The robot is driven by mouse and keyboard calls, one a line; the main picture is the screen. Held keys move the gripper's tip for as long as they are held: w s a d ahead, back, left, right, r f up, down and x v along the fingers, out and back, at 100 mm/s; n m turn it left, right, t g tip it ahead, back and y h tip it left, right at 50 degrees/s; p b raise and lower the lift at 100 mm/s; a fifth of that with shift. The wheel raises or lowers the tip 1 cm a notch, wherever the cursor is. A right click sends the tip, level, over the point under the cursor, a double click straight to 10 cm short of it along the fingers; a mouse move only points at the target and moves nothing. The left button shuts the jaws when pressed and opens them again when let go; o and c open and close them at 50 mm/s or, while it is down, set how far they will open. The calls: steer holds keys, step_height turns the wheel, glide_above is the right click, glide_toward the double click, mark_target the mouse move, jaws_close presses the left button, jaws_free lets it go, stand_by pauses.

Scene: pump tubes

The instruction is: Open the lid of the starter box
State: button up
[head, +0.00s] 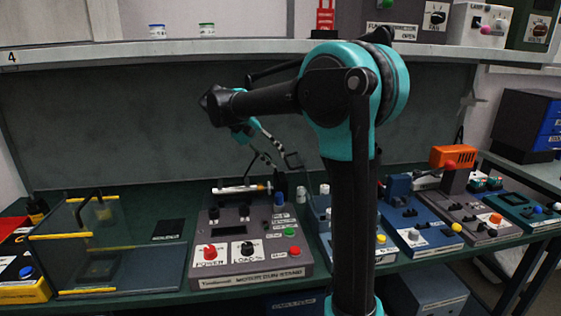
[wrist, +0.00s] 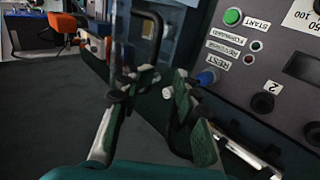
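A box with a clear lid (head: 140,255), yellow edge pieces and a black handle (head: 88,200) stands at the left of the bench; I cannot read a name on it. A grey control box (head: 255,280) with red, green and blue buttons stands beside it. My gripper (head: 268,150) is raised above and behind the grey box, well apart from the clear-lidded box in the head view. In the wrist view my gripper (wrist: 150,115) has its fingers spread with nothing clearly between them. A dark curved bar (wrist: 152,35) shows just beyond the fingers; I cannot tell what it belongs to.
The wrist view shows a grey panel (wrist: 245,65) with a green START button close on the right. Blue and grey boxes (head: 415,235) and an orange device (head: 453,157) stand along the bench to the right. A shelf (head: 180,52) runs above the bench.

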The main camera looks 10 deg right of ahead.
steer(key=v, duration=0.9)
steer(key=shift+s, duration=0.15)
